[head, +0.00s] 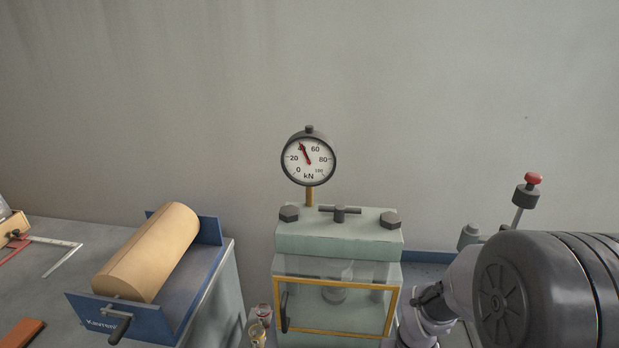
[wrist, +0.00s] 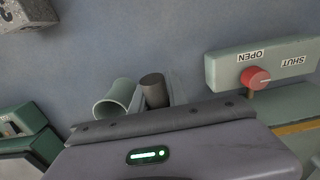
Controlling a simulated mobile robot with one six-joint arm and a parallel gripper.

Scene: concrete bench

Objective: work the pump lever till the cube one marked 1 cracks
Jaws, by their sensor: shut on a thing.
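The green press (head: 338,238) stands in the middle of the head view, with a clear yellow-framed guard (head: 335,333) at its front. Its kN gauge (head: 308,159) has the red needle near 40. I cannot make out the cube marked 1 behind the guard. In the wrist view my gripper (wrist: 155,95) is shut on a dark round bar, seemingly the pump lever (wrist: 153,90); the fingers and the hold are largely hidden by the gripper body. A hollow grey-green tube (wrist: 115,98) lies just left of the bar. In the head view my arm hides the gripper.
A red knob (wrist: 255,78) sits on a plate marked OPEN and SHUT, right of the gripper. A lettered grey block (wrist: 28,14) is at upper left. In the head view, a rod with a red top (head: 533,179) rises at right; a tan cylinder (head: 148,252) lies in a blue stand.

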